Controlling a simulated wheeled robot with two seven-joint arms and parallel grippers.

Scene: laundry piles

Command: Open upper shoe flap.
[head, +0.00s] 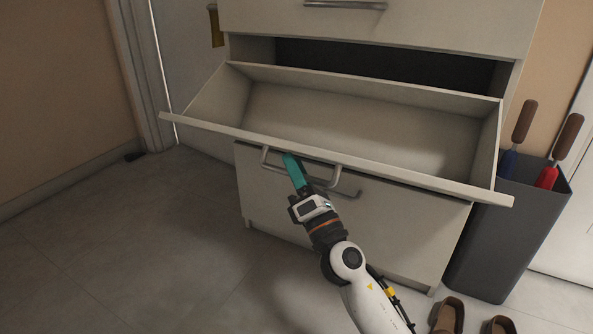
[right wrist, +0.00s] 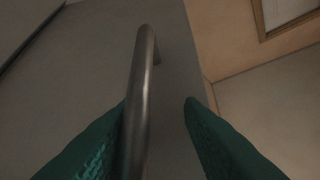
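The upper shoe flap (head: 330,160) of the pale cabinet is tilted far out and down in the head view, showing an empty inside. Its metal handle (head: 325,181) hangs below the front edge; it also shows in the right wrist view (right wrist: 142,85). My right gripper (head: 291,158) reaches up from below to the left part of this handle. In the right wrist view its green fingers (right wrist: 155,105) are apart, with the handle bar between them, nearer the left finger. Whether they touch the bar I cannot tell. My left gripper is not in view.
The lower flap (head: 400,225) is shut. A drawer front with a handle (head: 345,4) is above. A dark bin (head: 505,245) with red and blue wooden-handled items stands at the right. Brown shoes (head: 447,315) lie on the floor at the lower right.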

